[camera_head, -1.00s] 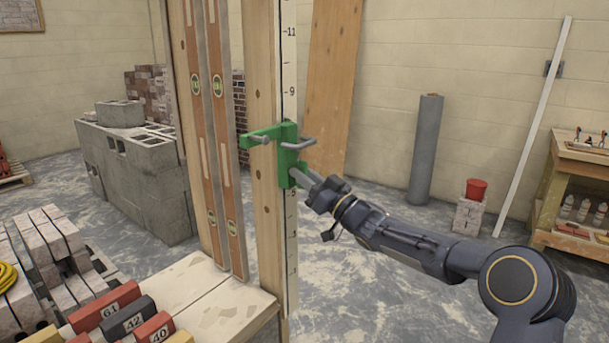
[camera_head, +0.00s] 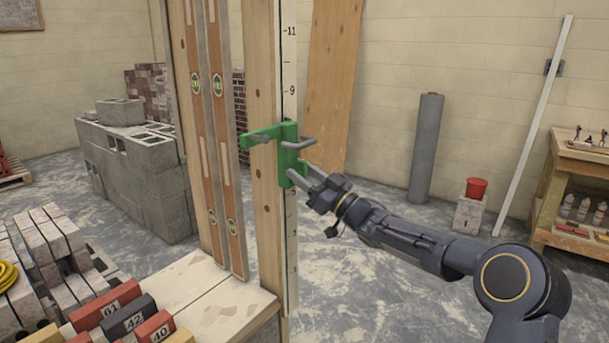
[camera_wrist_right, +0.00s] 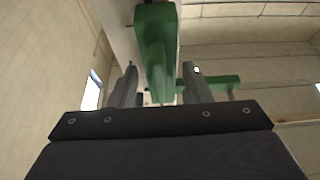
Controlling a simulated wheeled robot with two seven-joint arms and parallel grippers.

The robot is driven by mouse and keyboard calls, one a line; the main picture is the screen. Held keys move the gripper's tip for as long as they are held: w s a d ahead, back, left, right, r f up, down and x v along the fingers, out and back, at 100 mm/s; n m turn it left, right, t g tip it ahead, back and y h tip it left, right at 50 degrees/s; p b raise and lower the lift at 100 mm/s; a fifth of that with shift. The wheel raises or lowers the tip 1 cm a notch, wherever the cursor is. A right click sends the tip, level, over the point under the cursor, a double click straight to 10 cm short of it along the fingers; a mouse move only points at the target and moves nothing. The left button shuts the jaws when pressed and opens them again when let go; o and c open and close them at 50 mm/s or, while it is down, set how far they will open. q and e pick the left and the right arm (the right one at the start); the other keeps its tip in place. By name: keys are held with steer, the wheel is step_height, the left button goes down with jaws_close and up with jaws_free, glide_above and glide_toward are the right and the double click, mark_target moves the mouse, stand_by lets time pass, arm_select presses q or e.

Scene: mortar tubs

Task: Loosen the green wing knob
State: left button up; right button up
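A green clamp (camera_head: 288,140) with a grey hooked bar sits on the upright wooden post with the number scale. In the right wrist view, a green upright part (camera_wrist_right: 155,45) with a narrow ridge, likely the wing knob, lies ahead between my fingers. I cannot pick the knob out clearly in the head view. My right gripper (camera_head: 299,174) is at the clamp's lower part. Its two fingers stand apart, one on each side of the green part in the right wrist view (camera_wrist_right: 162,80), with gaps visible. Contact cannot be seen. My left gripper is out of view.
The wooden post (camera_head: 264,210) rises beside a bench top (camera_head: 215,305). Numbered blocks (camera_head: 125,320) lie at the lower left. The floor around my right arm is clear.

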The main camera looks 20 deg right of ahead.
steer(key=v, duration=0.7)
steer(key=shift+s+d+f+b, duration=0.2)
steer(key=shift+s+d+b, duration=0.05)
steer(key=shift+b, duration=0.05)
stand_by(0.3)
